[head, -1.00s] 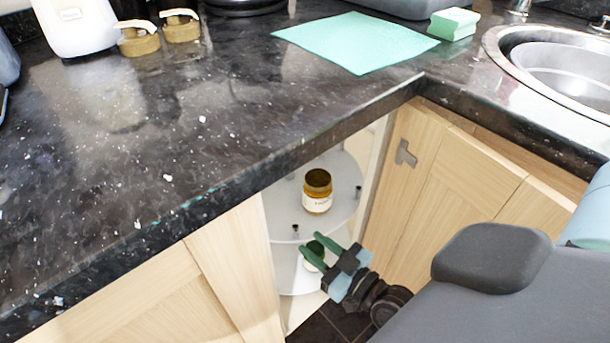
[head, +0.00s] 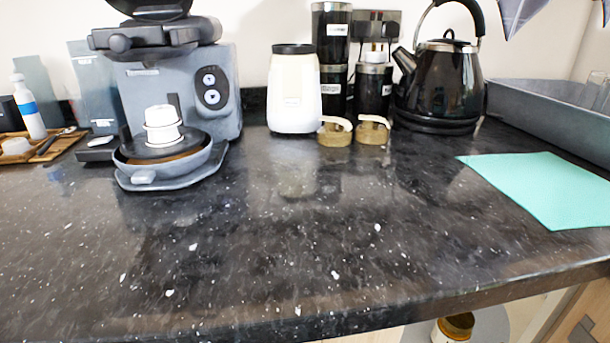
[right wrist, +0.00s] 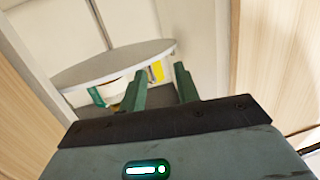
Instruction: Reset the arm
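My right gripper (right wrist: 160,88) shows in the right wrist view. Its two green fingers stand apart with nothing held between them. It points into the open corner cupboard, towards a round grey-white shelf (right wrist: 120,62). Below the shelf, beyond the fingers, are a partly hidden pale jar (right wrist: 110,92) and a small yellow item (right wrist: 157,71). The fingers hide part of that area. Neither gripper shows in the head view, and my left gripper is in no current view.
The dark granite worktop (head: 290,230) is clear at the front. A coffee machine (head: 180,90), white canister (head: 294,90), black kettle (head: 440,85) and green mat (head: 545,188) stand or lie behind. An amber jar (head: 455,327) shows below the edge. Wooden cupboard panels (right wrist: 275,60) flank my right gripper.

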